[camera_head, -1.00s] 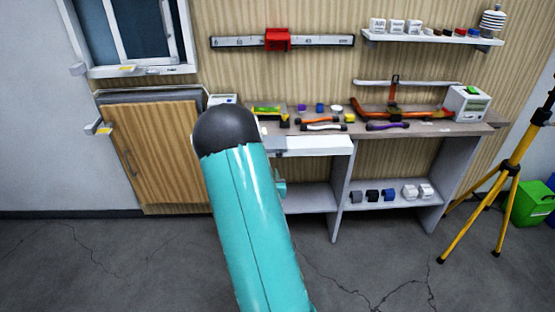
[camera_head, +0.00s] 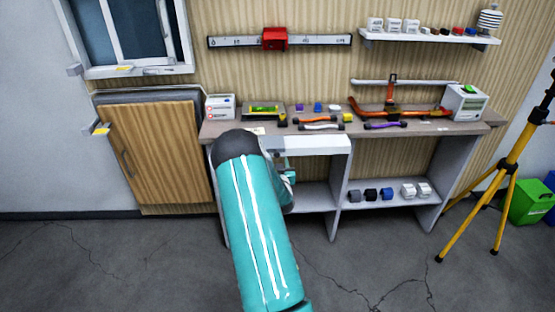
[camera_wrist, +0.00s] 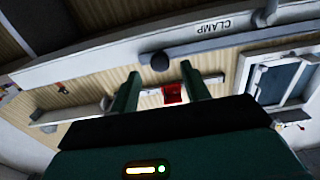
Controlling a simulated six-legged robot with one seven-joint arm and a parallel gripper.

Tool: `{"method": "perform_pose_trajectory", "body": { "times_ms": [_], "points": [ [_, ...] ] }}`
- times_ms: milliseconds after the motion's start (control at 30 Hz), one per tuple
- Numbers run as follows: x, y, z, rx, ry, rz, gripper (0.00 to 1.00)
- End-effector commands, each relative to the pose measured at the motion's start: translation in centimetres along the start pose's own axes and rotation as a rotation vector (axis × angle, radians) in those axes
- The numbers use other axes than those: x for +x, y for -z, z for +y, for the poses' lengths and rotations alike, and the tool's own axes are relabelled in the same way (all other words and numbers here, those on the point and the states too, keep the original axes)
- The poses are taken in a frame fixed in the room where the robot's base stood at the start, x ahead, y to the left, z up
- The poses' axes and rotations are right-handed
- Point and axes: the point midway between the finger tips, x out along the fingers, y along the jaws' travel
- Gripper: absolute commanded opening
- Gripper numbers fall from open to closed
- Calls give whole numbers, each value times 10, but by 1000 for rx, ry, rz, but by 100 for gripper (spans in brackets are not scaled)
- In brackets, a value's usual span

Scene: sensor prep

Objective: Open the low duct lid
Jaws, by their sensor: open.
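No part is plainly marked as the low duct lid. A white panel (camera_head: 318,145) hangs under the front of the bench top, just beyond my arm; I cannot tell if it is the lid. A wooden door (camera_head: 160,155) with a handle stands low at the left, and it looks shut. My gripper is mostly hidden behind my arm in the head view. In the wrist view my gripper (camera_wrist: 160,74) is open, its two fingers apart with nothing held between them. A white strip lettered CLAMP (camera_wrist: 190,38) crosses above the fingertips there.
The bench top (camera_head: 345,132) holds several tools and small blocks. A red block (camera_head: 274,39) sits on the wall rail. A shelf (camera_head: 430,37) hangs at upper right, a window (camera_head: 130,30) at upper left. A yellow tripod (camera_head: 508,165) stands right. The left floor is clear.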

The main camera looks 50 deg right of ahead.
Motion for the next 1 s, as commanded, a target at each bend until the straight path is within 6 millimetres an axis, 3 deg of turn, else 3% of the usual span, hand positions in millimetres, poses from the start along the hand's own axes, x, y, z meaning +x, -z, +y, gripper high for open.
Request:
{"method": "perform_pose_trajectory", "body": {
  "times_ms": [200,500,767,1000],
  "points": [
    [24,0,0,0,-1,0,47],
    [27,0,0,0,-1,0,47],
    [27,0,0,0,0,0,0],
    [27,0,4,0,-1,-1,0]
  ]
}}
